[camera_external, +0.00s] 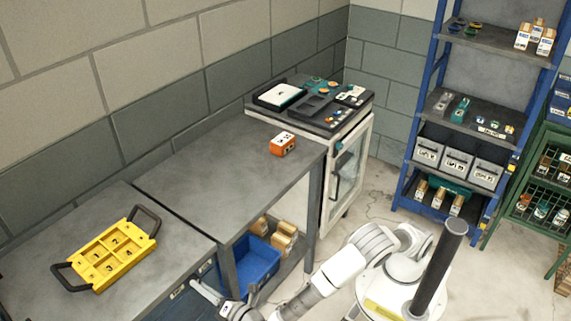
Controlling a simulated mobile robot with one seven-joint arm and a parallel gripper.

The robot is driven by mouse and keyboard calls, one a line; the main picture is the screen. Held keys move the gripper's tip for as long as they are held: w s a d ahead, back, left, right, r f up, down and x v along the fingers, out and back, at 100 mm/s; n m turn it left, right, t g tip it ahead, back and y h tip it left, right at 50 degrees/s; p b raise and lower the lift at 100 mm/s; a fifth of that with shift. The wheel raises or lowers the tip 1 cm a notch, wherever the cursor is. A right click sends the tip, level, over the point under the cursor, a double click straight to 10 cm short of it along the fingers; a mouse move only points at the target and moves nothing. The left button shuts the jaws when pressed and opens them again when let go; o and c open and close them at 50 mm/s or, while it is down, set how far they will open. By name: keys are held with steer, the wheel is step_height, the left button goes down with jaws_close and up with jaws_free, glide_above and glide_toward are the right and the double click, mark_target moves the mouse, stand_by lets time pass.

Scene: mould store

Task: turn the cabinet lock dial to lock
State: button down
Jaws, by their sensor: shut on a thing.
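A dark blue cabinet (172,309) stands under the left worktop, with small pale labels on its front. My arm reaches from the lower right to this front, and my gripper (207,293) is at the bottom edge of the picture, close against the cabinet. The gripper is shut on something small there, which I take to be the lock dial. The dial itself is hidden by the gripper and cut off by the picture edge, so its setting cannot be seen.
A yellow tray (108,252) with dark handles lies on the left worktop. An orange box (283,144) sits on the middle table (215,165). A blue bin (257,262) is below it. A white-framed cabinet (361,140) and blue shelving (411,150) stand behind.

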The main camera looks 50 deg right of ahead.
steer(key=m, duration=0.5)
steer(key=shift+s+m+b, duration=0.1)
steer(key=shift+m+b, duration=0.2)
stand_by(0.5)
steer(key=shift+c, duration=2.3)
jaws_free()
steer(key=s+p, duration=0.4)
steer(key=s, duration=1.3)
steer(key=shift+s, duration=0.2)
